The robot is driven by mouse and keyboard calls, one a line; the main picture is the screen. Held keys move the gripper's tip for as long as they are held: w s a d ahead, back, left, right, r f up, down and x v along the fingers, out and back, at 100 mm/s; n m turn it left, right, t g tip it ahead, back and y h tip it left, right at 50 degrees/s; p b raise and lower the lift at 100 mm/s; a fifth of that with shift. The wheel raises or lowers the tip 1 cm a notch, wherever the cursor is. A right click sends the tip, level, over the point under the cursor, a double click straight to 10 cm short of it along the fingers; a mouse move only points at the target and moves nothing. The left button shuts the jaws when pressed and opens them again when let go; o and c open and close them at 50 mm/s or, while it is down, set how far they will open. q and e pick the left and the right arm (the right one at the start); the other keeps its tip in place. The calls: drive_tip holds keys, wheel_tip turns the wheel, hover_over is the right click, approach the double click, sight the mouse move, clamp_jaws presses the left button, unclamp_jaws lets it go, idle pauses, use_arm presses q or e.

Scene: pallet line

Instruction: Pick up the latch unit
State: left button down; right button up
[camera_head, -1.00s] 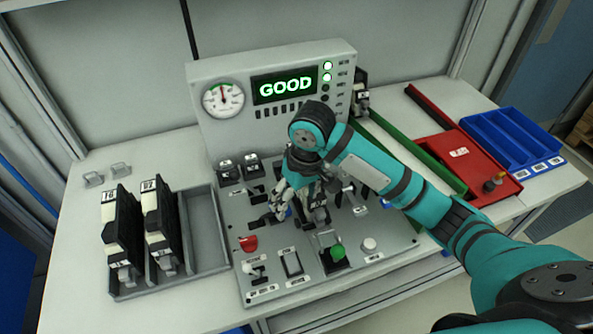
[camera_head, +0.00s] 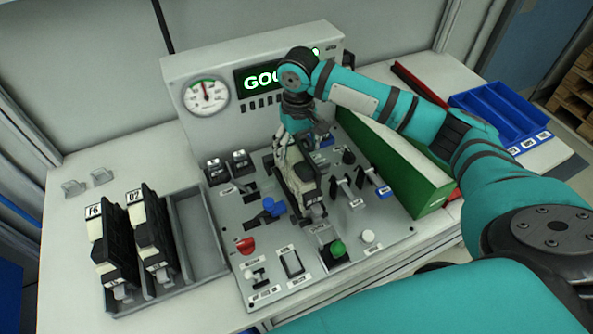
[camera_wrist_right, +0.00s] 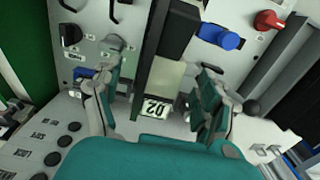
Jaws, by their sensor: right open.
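A latch unit, a black and cream block (camera_head: 303,182), stands on the grey control panel (camera_head: 228,222), below my right gripper (camera_head: 293,152) in the head view. In the right wrist view the same unit (camera_wrist_right: 162,78), with a number label at its near end, lies between the two spread fingers of my right gripper (camera_wrist_right: 158,100). Gaps show on both sides of it, so the gripper is open around it. Two similar units, one at the left (camera_head: 112,245) and one beside it (camera_head: 152,235), stand in a grey tray (camera_head: 200,235). My left gripper is out of view.
A red knob (camera_head: 246,246), a blue handle (camera_head: 268,208), a green button (camera_head: 338,249) and several levers stand around the unit. The gauge box (camera_head: 205,95) rises behind. A green bin (camera_head: 425,190) and blue tray (camera_head: 500,112) are at right. The grey tray's right compartment is empty.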

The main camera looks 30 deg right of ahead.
sight(297, 155)
drive_tip(key=shift+a+f+p, duration=0.1)
drive_tip(key=shift+f+p, duration=0.3)
drive_tip(key=shift+f, duration=1.15)
wheel_tip(297, 155, down, 4)
drive_tip(key=shift+s+a+r+p, duration=0.1)
drive_tip(key=shift+r+p, duration=0.05)
drive_tip(key=shift+p, duration=0.6)
drive_tip(key=shift+f, duration=0.55)
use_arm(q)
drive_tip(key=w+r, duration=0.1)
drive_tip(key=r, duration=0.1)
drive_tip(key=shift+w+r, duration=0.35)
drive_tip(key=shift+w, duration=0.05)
use_arm(e)
drive_tip(key=shift+c, duration=0.9)
drive_tip(key=c, duration=1.4)
